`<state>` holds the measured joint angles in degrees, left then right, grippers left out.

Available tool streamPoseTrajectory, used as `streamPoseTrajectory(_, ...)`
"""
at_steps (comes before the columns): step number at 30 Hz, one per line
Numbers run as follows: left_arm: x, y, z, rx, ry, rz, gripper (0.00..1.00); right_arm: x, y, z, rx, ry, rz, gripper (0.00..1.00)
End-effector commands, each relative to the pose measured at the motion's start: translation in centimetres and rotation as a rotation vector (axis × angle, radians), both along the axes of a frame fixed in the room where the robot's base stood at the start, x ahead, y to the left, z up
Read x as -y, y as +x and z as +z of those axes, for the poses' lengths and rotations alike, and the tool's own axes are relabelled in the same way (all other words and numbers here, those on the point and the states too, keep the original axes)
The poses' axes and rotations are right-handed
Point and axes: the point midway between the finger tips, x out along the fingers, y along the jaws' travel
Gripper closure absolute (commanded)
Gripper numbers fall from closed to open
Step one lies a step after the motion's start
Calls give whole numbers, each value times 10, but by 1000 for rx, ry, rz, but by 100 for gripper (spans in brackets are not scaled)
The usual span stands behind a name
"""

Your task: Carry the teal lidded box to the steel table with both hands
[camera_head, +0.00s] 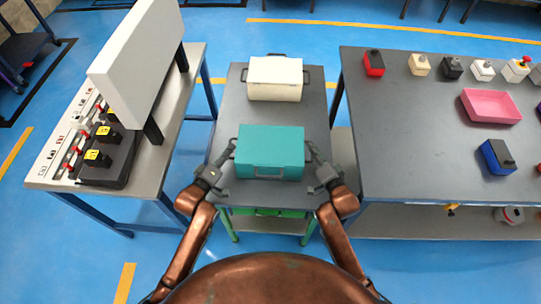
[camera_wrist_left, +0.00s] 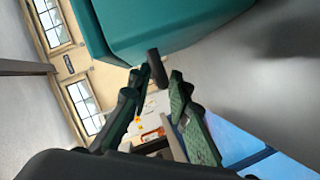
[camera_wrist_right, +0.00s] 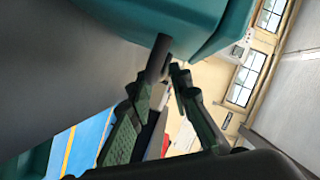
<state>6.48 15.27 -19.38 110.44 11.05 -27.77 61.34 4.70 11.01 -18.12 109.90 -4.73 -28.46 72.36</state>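The teal lidded box (camera_head: 270,152) sits on the near part of the middle grey-topped table (camera_head: 222,198). It has a front handle and dark side handles. My left gripper (camera_head: 224,166) is at its left side. In the left wrist view, the left handle (camera_wrist_left: 155,66) shows between the parted fingertips (camera_wrist_left: 159,76). My right gripper (camera_head: 318,166) is at its right side. In the right wrist view, the right handle (camera_wrist_right: 157,60) shows between the parted fingertips (camera_wrist_right: 158,80). Both grippers look open; whether the fingers touch the handles is unclear.
A cream lidded box (camera_head: 275,78) stands behind the teal one. The left table (camera_head: 170,150) bears a panel and a dark device with red knobs. The right grey table (camera_head: 400,160) bears a pink tray (camera_head: 491,106) and several small switch boxes; its near left part is clear.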

Motion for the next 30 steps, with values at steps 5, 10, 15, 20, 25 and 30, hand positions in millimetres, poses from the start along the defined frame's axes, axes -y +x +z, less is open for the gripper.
streamPoseTrajectory(5, 3, 8, -2, -1, 0, 1, 82, -3, 8, -2, 0, -1, 0, 81)
streamPoseTrajectory(10, 3, 8, -2, -1, 0, 1, 82, -3, 8, -2, 0, -1, 1, 81)
streamPoseTrajectory(15, 3, 8, -2, -1, 0, 1, 89, -3, 8, -2, 0, -1, 1, 88)
streamPoseTrajectory(20, 3, 7, -2, -1, 0, 1, 100, -3, 8, -2, 0, -1, 1, 99)
streamPoseTrajectory(25, 3, 7, -2, -1, 0, 1, 100, -3, 8, -2, 0, -1, 1, 100)
streamPoseTrajectory(30, 3, 7, -2, 0, 1, 0, 100, -3, 8, -2, 0, -1, 2, 100)
